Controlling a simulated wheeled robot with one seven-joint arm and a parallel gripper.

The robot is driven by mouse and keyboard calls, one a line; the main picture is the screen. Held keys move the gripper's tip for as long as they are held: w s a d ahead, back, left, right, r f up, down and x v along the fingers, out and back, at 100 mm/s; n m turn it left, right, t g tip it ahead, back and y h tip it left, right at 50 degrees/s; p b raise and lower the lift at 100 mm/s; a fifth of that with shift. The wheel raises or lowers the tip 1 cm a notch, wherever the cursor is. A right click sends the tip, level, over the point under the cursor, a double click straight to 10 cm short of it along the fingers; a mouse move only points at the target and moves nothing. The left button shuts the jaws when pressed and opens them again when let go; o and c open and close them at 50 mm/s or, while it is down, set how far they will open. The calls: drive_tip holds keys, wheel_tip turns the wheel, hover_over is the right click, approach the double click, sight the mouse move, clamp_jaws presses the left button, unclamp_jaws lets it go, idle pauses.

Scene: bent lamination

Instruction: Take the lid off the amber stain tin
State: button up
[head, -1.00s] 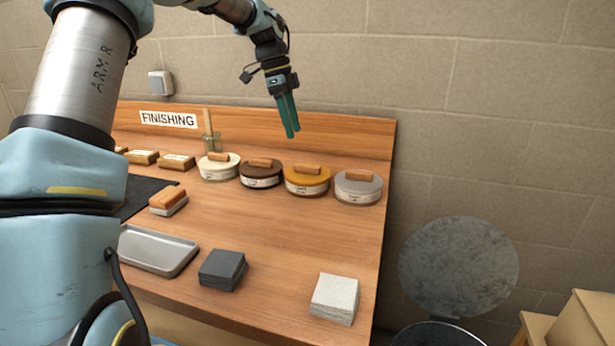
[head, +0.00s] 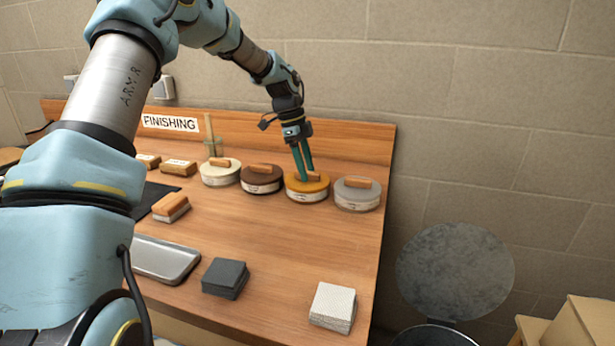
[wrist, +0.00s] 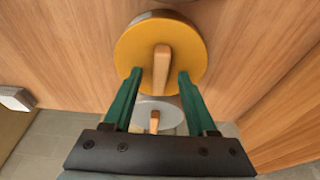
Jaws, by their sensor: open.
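The amber stain tin (head: 306,194) stands in the row of round tins at the back of the bench. Its amber lid (wrist: 138,52) is on the tin and carries a wooden bar handle (wrist: 161,70). My gripper (head: 305,176) is open above this tin, with its green fingertips down close to the lid. In the wrist view my gripper (wrist: 157,75) has one finger on each side of the handle, with gaps between. Whether the fingertips touch the lid cannot be told.
A grey-lidded tin (head: 357,194) stands close on the right and a brown-lidded tin (head: 262,180) close on the left. A cream-lidded tin (head: 220,173) is farther left. A backboard (head: 350,138) rises behind.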

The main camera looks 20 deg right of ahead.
drive_tip(key=shift+c, duration=0.4)
clamp_jaws()
